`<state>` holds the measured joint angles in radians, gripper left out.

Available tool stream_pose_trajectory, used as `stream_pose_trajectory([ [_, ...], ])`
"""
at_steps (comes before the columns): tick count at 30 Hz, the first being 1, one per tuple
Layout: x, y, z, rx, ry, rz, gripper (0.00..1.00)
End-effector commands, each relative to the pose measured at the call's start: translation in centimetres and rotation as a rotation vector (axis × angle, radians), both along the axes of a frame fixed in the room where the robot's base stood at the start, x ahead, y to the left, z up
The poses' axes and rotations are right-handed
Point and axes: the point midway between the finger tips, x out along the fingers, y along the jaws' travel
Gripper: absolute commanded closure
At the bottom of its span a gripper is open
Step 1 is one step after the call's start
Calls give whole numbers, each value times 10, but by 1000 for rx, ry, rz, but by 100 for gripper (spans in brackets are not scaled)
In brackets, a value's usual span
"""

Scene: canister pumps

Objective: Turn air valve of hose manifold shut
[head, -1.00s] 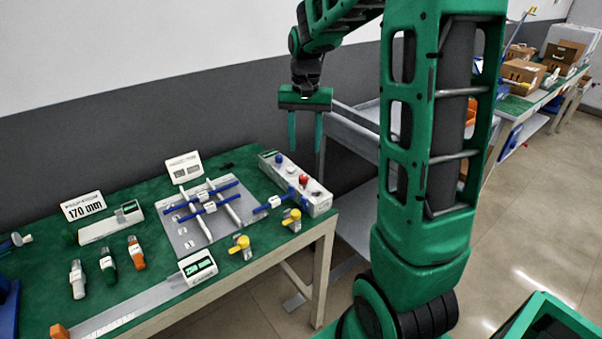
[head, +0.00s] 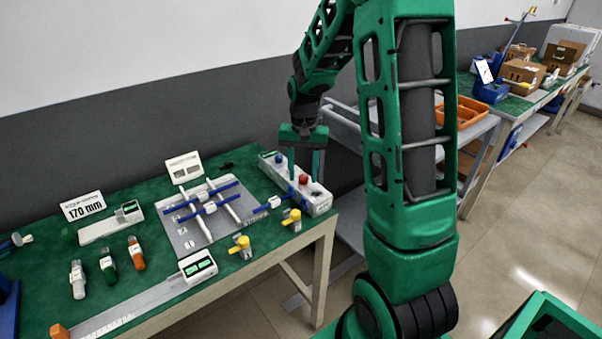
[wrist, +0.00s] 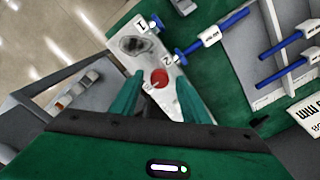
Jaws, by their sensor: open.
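The hose manifold (head: 318,203) is a long pale grey block at the right end of the green bench. It carries a red knob (head: 303,179) and, farther back, a blue knob (head: 278,158). Which knob is the air valve I cannot tell. My gripper (head: 304,170) points down over the block, open and empty. In the wrist view, the red knob (wrist: 159,77) shows between the green fingers of my gripper (wrist: 158,86), with no clear contact. The manifold (wrist: 186,98) has numbered blue fittings there, and its part under the gripper body is hidden.
A grey plate (head: 185,238) with blue and white rods lies left of the manifold. Yellow fittings (head: 291,219) lie in front of it. A grey cart (head: 345,215) stands just right of the bench. Sample bottles and white gauges occupy the bench's left part.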

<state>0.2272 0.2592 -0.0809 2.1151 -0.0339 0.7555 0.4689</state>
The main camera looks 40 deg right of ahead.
Motion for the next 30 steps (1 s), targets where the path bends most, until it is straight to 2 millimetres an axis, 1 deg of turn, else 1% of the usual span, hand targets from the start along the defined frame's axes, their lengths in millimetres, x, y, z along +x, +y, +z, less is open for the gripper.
stream_pose_trajectory([
  [6, 0, 0, 0, 0, 0, 0, 58],
  [7, 0, 0, 0, 0, 0, 0, 61],
  [8, 0, 0, 0, 0, 0, 0, 68],
  [9, 0, 0, 0, 0, 0, 0, 77],
  [12, 0, 0, 0, 0, 0, 0, 99],
  [22, 0, 1, 0, 1, -1, 33, 99],
  [26, 1, 1, 0, 0, -1, 90, 99],
  [30, 1, 1, 0, 0, -1, 187, 99],
])
